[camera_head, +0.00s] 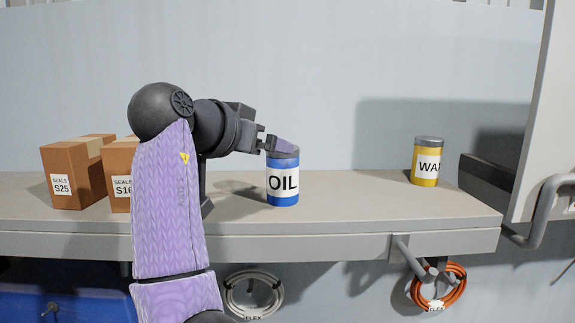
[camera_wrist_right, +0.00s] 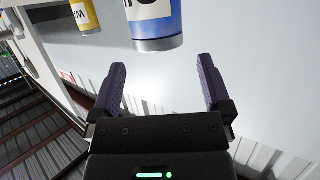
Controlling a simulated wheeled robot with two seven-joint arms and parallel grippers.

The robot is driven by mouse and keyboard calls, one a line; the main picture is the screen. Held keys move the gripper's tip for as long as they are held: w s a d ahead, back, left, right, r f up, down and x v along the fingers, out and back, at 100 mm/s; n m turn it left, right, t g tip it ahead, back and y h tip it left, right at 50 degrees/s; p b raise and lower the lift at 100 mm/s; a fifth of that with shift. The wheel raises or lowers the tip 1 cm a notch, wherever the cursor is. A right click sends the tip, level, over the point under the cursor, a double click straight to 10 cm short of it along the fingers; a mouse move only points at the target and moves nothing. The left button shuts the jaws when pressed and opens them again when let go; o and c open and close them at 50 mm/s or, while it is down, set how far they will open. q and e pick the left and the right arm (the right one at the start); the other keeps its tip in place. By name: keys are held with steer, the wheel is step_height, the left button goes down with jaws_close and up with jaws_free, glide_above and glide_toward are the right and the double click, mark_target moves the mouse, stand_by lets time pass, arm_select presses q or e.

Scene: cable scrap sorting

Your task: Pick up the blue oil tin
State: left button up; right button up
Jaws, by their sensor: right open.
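The blue oil tin (camera_head: 283,178) stands upright on the grey shelf (camera_head: 340,203), with a white OIL label. My right gripper (camera_head: 283,146) reaches in from the left at the height of the tin's top, and a purple finger overlaps the rim in the head view. In the right wrist view the gripper (camera_wrist_right: 162,68) is open with nothing between its fingers. My left gripper is not in view.
A yellow wax tin (camera_head: 426,163) stands farther right on the shelf. Cardboard seal boxes (camera_head: 72,175) stand at the left, partly behind my arm. White (camera_head: 252,293) and orange (camera_head: 437,285) cable coils hang below. The shelf between the tins is clear.

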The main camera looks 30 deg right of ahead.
mark_target(283, 174)
steer(key=p+x, duration=0.2)
steer(key=x, duration=0.4)
steer(key=shift+s+d+f+p, duration=0.1)
steer(key=shift+d+f+p, duration=0.1)
steer(key=shift+p, duration=0.15)
steer(key=shift+a+f, duration=0.1)
steer(key=shift+a, duration=0.05)
steer(key=shift+c, duration=0.5)
steer(key=c, duration=1.2)
